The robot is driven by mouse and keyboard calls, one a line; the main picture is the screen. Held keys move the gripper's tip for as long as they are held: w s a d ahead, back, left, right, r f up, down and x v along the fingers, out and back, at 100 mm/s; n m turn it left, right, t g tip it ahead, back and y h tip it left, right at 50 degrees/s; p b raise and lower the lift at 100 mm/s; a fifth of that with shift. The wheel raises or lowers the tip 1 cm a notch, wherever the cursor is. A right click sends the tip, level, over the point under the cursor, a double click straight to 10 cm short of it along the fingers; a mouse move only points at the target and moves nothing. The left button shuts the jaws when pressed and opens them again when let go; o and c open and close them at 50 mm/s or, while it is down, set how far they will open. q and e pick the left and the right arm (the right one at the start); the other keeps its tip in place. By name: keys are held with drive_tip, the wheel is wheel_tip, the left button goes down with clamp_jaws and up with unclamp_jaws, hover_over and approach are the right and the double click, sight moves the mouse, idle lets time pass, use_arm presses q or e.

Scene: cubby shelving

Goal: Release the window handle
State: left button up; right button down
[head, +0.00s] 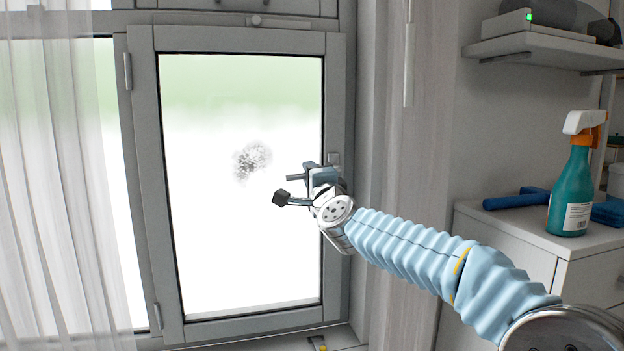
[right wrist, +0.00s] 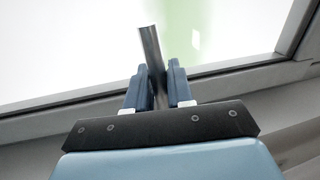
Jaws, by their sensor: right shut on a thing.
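The window (head: 240,110) is a grey-framed pane, and its sash appears to sit flush in the frame in the head view. My right gripper (head: 318,174) is at the right side of the sash, shut on the window handle (head: 296,178). The handle is a thin grey metal bar sticking out to the left of the fingers. In the right wrist view the handle (right wrist: 151,48) runs up between the two blue fingers of the gripper (right wrist: 158,88). The fingers hide part of the handle. My left gripper is not in view.
A grey smudge (head: 252,160) is on the pane. A sheer curtain (head: 60,180) hangs at the left. At the right, a white cabinet (head: 520,232) carries a teal spray bottle (head: 572,190) and a blue tool (head: 515,200). A shelf (head: 530,47) is above it.

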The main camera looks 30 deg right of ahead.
drive_tip(key=shift+r+m, duration=0.25)
drive_tip(key=shift+m, duration=0.25)
drive_tip(key=c, duration=1.1)
unclamp_jaws()
drive_tip(key=b+v, duration=0.1)
drive_tip(key=v, duration=1.2)
drive_tip(key=shift+s, duration=0.35)
drive_tip(key=shift+a+f, duration=0.15)
